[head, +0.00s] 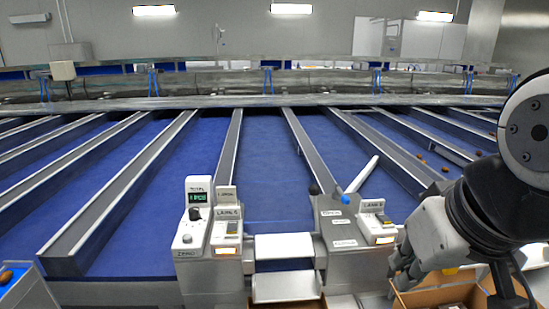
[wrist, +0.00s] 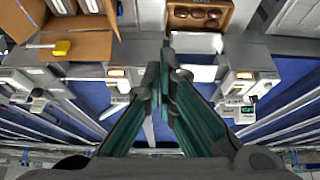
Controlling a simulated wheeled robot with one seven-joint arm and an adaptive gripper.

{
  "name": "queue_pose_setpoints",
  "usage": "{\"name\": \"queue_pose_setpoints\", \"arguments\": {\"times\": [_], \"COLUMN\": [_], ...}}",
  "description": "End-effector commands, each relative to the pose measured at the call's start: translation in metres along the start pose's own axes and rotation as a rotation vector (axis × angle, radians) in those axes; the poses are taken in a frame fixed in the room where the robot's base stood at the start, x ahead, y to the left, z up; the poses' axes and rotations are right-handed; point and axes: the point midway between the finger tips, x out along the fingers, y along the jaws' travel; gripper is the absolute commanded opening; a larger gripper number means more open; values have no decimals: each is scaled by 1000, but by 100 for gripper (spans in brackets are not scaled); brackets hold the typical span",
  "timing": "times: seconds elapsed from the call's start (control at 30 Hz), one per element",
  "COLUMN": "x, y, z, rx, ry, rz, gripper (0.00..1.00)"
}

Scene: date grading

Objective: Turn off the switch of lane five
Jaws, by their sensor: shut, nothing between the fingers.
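Two grey lane units stand at the front of the blue lanes in the head view. The left unit (head: 226,235) has a small lane plate and a lit orange switch (head: 222,251). The right unit (head: 375,222) has a similar plate and a lit switch (head: 385,240). The plate numbers are too small to read surely. In the wrist view, lit switches show on a unit right of my fingers (wrist: 244,75) and on one left of them (wrist: 117,73). My gripper (head: 402,274) is shut and empty, apart from the switches, beside the right unit in the head view.
A box with a display and black knob (head: 195,215) adjoins the left unit. A cardboard box (wrist: 75,45) with a yellow-handled item (wrist: 61,47) and a box of dates (wrist: 198,30) lie near my gripper.

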Motion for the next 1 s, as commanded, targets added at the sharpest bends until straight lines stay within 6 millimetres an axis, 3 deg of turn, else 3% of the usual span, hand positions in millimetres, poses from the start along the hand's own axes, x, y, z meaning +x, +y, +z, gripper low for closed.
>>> {"name": "queue_pose_setpoints", "arguments": {"times": [0.27, 0.47, 0.8, 1.0], "x": [5, 22, 76, 109], "y": [21, 45, 105, 140], "z": [-79, -138, -223, -252], "rx": [0, -4, 1, 7], "ry": [-69, -122, -202, -232], "rz": [35, 44, 24, 2], "gripper": [0, 0, 0, 0]}}
